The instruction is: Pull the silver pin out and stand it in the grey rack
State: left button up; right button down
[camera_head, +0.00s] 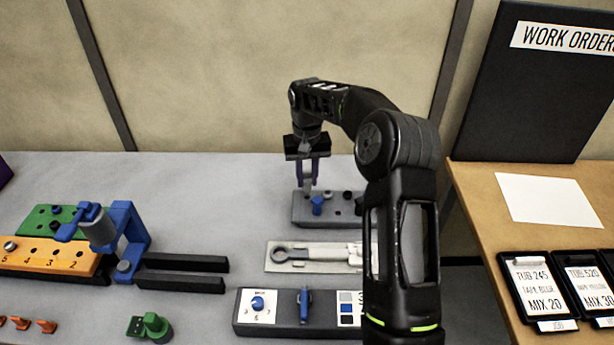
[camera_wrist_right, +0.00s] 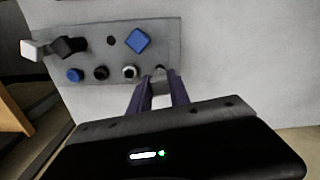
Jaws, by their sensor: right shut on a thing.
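The grey rack (camera_head: 300,216) sits on the table near the back, and it also shows in the right wrist view (camera_wrist_right: 100,48). My right gripper (camera_head: 309,185) is above the rack's left part in the head view. In the right wrist view its purple fingers (camera_wrist_right: 158,98) are shut on the silver pin (camera_wrist_right: 159,87), whose far end is at a hole near the rack's end. I cannot tell how deep the pin sits. My left gripper is not in view.
A blue pin (camera_head: 317,206) stands in the rack close to my right gripper, with black and white pins (camera_wrist_right: 33,49) further along. A pale tray with a wrench (camera_head: 300,254) and a dark control panel (camera_head: 270,320) lie in front. A blue clamp (camera_head: 130,235) stands left.

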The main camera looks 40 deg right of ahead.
jog(key=shift+f, duration=0.1)
dwell(0.3)
jog(key=shift+f+b, duration=1.2)
jog(key=shift+f, duration=0.3)
jog(key=shift+r, duration=0.1)
jog(key=shift+r+p, duration=0.85)
jog(key=shift+r, duration=0.05)
notch_tip(320, 180, up, 2)
jog(key=shift+s+a+r+p, duration=0.1)
jog(key=shift+s+p, duration=0.05)
jog(key=shift+p, duration=0.6)
jog(key=shift+r, duration=0.1)
